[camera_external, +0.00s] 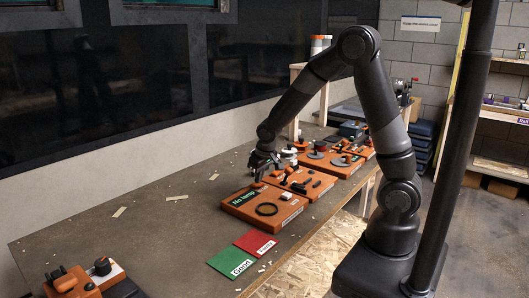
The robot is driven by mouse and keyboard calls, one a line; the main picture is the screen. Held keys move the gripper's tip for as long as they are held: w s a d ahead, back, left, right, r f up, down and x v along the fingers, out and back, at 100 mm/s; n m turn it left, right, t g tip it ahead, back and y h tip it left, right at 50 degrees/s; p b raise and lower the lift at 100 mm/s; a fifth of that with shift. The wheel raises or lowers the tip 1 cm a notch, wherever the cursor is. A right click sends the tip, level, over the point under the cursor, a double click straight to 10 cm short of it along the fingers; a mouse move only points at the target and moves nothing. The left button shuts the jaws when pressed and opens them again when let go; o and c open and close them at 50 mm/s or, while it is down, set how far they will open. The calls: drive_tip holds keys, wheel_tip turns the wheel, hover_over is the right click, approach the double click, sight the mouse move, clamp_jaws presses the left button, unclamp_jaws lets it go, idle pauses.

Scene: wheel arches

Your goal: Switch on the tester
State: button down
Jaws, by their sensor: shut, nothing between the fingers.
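An orange box with a dark green display reading what looks like "No lamp" (237,203) lies on the workbench; it appears to be the tester. A black ring (267,209) lies on its top, and a small orange knob or button (257,186) stands at its back edge. My gripper (260,176) points down just above that knob, at the box's back edge. Its fingers are shut and empty. I cannot tell whether the fingertips touch the knob. The gripper partly hides the area behind it.
A green "Good" card (233,262) and a red card (256,242) lie in front of the box. More orange trays (300,182) with dark parts run toward the back. Another orange unit (72,283) sits at the near left. The bench's left middle is mostly clear, with scattered scraps.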

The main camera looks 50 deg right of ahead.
sight(261, 183)
drive_tip(key=r, duration=0.2)
drive_tip(key=d+r, duration=0.1)
drive_tip(key=r, duration=0.1)
drive_tip(key=shift+r, duration=0.25)
drive_tip(key=s+d+r, duration=0.3)
drive_tip(key=r, duration=0.5)
drive_tip(key=shift+r, duration=0.25)
